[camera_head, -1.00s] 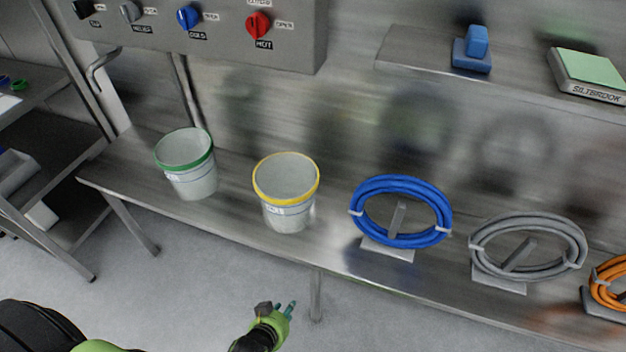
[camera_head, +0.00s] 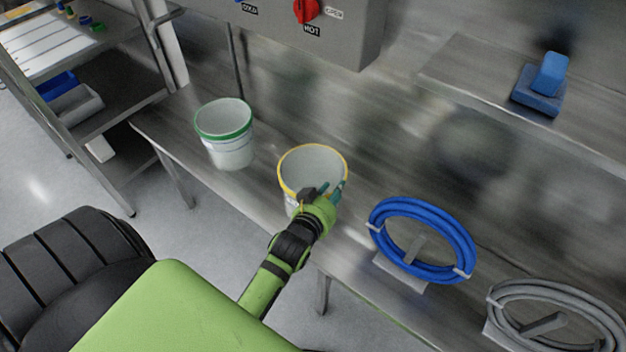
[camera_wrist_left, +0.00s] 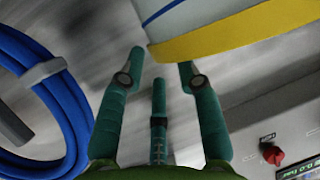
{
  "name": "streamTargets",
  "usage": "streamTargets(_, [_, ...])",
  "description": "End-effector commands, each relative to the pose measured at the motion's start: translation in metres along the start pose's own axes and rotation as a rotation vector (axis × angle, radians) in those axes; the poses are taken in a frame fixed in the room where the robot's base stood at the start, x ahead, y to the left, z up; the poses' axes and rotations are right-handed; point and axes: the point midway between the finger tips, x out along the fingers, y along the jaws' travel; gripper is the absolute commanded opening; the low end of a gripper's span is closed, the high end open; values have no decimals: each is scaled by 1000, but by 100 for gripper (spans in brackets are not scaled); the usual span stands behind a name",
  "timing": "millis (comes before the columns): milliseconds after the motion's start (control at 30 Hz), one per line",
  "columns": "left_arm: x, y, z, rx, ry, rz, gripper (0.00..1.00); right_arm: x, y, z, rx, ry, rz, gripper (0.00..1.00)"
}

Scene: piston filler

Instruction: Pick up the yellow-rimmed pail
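The yellow-rimmed pail (camera_head: 313,160) stands upright on the steel bench, pale grey and open at the top. My left gripper (camera_head: 330,190) is in front of its near side and hides part of its rim and wall. In the left wrist view the teal fingers (camera_wrist_left: 160,64) are spread apart with nothing between them. The pail's yellow rim (camera_wrist_left: 235,36) and pale wall lie beyond the fingertips, up and to the right. I cannot tell whether a fingertip touches the rim. My right gripper is not in view.
A green-rimmed pail (camera_head: 226,135) stands to the left on the bench (camera_head: 265,190). A blue hose coil (camera_head: 458,235) and a grey hose coil (camera_head: 555,285) stand on holders to the right. A control panel (camera_head: 345,30) hangs above; a shelf (camera_head: 480,75) is at the upper right.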

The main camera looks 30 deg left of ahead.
Motion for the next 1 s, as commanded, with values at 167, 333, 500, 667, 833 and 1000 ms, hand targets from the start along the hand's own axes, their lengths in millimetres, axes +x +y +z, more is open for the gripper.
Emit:
streamTargets(167, [27, 0, -1, 1, 2, 0, 34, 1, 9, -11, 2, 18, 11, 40])
streamTargets(333, [51, -1, 0, 1, 0, -1, 34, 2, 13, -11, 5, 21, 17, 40])
streamTargets(500, [58, -1, 0, 1, 0, -1, 34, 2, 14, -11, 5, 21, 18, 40])
streamTargets(667, [58, 0, 0, 1, 0, 0, 34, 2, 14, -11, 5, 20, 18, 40])
streamTargets(833, [58, 0, 0, 0, 0, 0, 0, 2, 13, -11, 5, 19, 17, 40])
streamTargets(1000, [58, 0, -1, 2, 3, 0, 0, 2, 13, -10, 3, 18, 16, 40])
